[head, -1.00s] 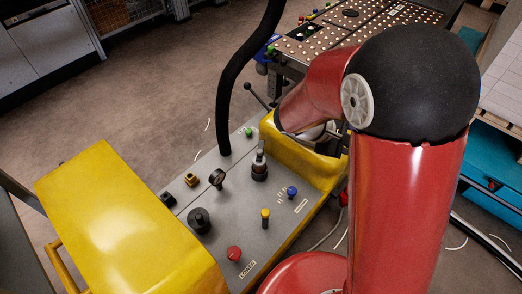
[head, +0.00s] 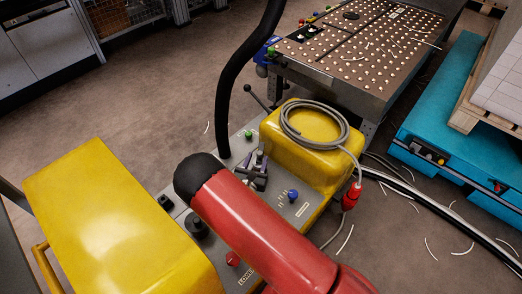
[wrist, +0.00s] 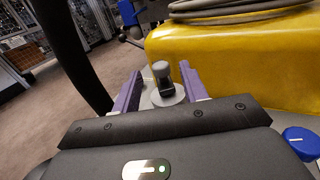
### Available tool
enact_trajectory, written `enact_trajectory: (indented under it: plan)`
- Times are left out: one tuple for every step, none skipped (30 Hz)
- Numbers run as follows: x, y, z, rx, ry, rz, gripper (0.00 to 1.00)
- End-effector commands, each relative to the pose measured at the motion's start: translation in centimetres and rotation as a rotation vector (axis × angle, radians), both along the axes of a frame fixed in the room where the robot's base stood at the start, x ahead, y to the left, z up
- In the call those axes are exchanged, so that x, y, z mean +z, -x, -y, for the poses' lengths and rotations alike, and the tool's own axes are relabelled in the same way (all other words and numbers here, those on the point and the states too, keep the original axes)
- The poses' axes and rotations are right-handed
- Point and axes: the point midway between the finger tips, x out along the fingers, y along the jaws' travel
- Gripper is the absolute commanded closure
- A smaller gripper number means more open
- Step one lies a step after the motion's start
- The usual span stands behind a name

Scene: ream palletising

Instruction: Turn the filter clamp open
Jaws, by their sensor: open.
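My gripper (head: 256,170) has purple fingers and stands over the grey control panel, beside the yellow housing. In the wrist view my gripper (wrist: 161,72) is open, with a finger on each side. Between and just beyond the fingers is a dark upright fitting (wrist: 162,77) on a pale round base, probably the filter clamp. I see no clear contact. In the head view my gripper and arm largely hide the fitting. No label on it is readable.
A thick black hose (head: 237,80) rises left of the gripper. The yellow housing (head: 290,160) with a coiled cable (head: 338,137) stands right. A blue knob (head: 293,195), a green button (head: 248,134) and a red button (head: 233,258) are nearby. A yellow cover (head: 90,215) lies left.

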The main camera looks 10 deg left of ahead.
Motion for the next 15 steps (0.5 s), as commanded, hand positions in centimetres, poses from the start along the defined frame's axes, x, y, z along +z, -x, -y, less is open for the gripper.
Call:
enact_trajectory:
  plan:
    - [0.0, -1.0, 0.2, -0.003, -0.001, 0.001, 0.57]
    - [0.0, -1.5, 0.2, -0.004, -0.001, 0.001, 0.57]
    - [0.0, -2.2, 0.3, -0.004, -0.001, 0.002, 0.57]
    - [0.0, -2.6, 0.3, -0.004, -0.001, 0.002, 0.57]
    - [0.0, -3.1, 0.4, -0.004, -0.001, 0.001, 0.57]
    - [0.0, -3.6, 0.4, -0.004, -0.002, 0.0, 0.57]
    - [0.0, -4.0, 0.4, -0.005, -0.002, 0.0, 0.57]
    - [0.0, -4.3, 0.5, -0.004, -0.002, 0.0, 0.57]
    - [0.0, -4.6, 0.4, -0.003, -0.002, 0.0, 0.57]
    - [0.0, -4.9, 0.5, -0.003, -0.002, 0.0, 0.57]
    - [0.0, -5.0, 0.5, -0.003, -0.001, 0.0, 0.57]
    - [0.0, -5.2, 0.5, -0.003, -0.001, -0.001, 0.57]
    - [0.0, -5.3, 0.5, -0.003, 0.0, -0.001, 0.57]
    - [0.0, -5.4, 0.5, -0.003, 0.0, -0.001, 0.57]
    - [0.0, -5.4, 0.6, -0.004, 0.0, -0.001, 0.57]
